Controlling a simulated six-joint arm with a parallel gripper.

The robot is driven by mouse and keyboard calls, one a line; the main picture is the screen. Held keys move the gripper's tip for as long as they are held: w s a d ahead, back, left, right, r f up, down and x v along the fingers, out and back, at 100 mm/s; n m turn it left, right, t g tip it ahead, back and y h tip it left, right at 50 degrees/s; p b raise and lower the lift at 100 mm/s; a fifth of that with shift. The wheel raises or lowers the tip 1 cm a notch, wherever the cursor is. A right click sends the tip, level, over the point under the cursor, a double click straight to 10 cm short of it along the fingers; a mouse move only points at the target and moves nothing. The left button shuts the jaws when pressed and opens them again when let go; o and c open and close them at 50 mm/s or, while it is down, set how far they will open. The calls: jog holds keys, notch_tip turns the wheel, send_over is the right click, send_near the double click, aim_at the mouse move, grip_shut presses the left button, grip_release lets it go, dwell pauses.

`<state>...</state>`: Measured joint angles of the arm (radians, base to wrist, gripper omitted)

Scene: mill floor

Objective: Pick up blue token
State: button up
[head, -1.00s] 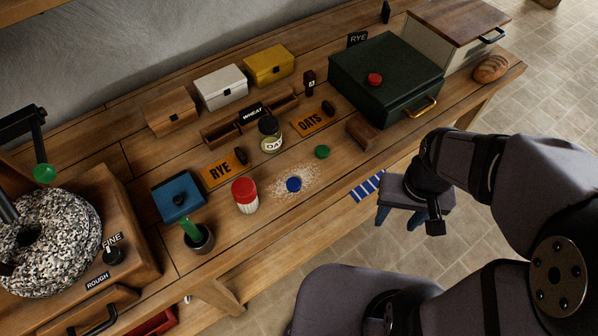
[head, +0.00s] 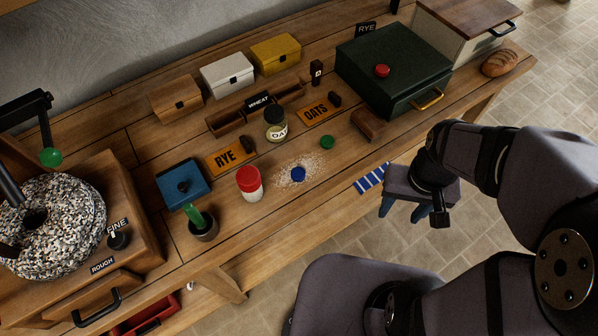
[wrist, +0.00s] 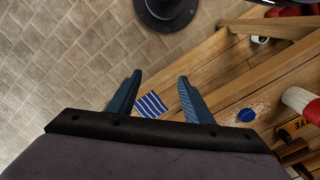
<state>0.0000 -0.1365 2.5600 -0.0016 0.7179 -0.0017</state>
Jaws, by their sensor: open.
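The blue token (head: 298,174) lies on a patch of pale flour or grain on the wooden bench, right of a red-lidded shaker (head: 249,183). In the wrist view the blue token (wrist: 246,115) shows at the right, on the same pale patch. My gripper (wrist: 158,82) is open and empty, its two blue fingers apart. In the head view my gripper (head: 404,212) hangs off the bench's front edge, right of the token and well apart from it.
A green token (head: 327,142) and a jar (head: 275,124) stand behind the blue token. A blue-striped cloth (head: 371,178) lies at the front edge. A dark green box (head: 394,70) bears a red token (head: 382,71). A pot (head: 203,226) stands at the left.

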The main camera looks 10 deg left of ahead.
aim_at(304, 174)
jog(key=shift+o, duration=0.6)
jog(key=s+a+f+m+g+y+b, duration=0.3)
jog(key=a+f+m+g+y, duration=0.3)
jog(key=a, duration=0.3)
jog(key=w+a+m+t+y+b, duration=0.1)
jog(key=w+m+t+y, duration=0.1)
jog(key=w+m+y, duration=0.1)
jog(key=w+a+m+t+y, duration=0.2)
jog(key=w+m+y, duration=0.1)
jog(key=w+m, duration=0.1)
jog(key=w+a+f+m+t+y+b, duration=0.1)
jog(key=w+a+m+t+y, duration=0.1)
jog(key=w+m+y, duration=0.2)
jog(key=shift+w+m+b, duration=0.25)
jog(key=shift+m+b, duration=0.1)
jog(key=shift+m, duration=0.15)
jog(key=shift+w+a+f+p, duration=0.1)
jog(key=shift+a+p, duration=0.55)
jog(key=shift+a, duration=1)
jog(key=shift+a+f+p, duration=0.1)
jog(key=shift+a+p, duration=0.5)
jog(key=shift+a, duration=1)
jog(key=shift+a+f, duration=0.1)
jog(key=shift+a, duration=0.3)
jog(key=c, duration=1.1)
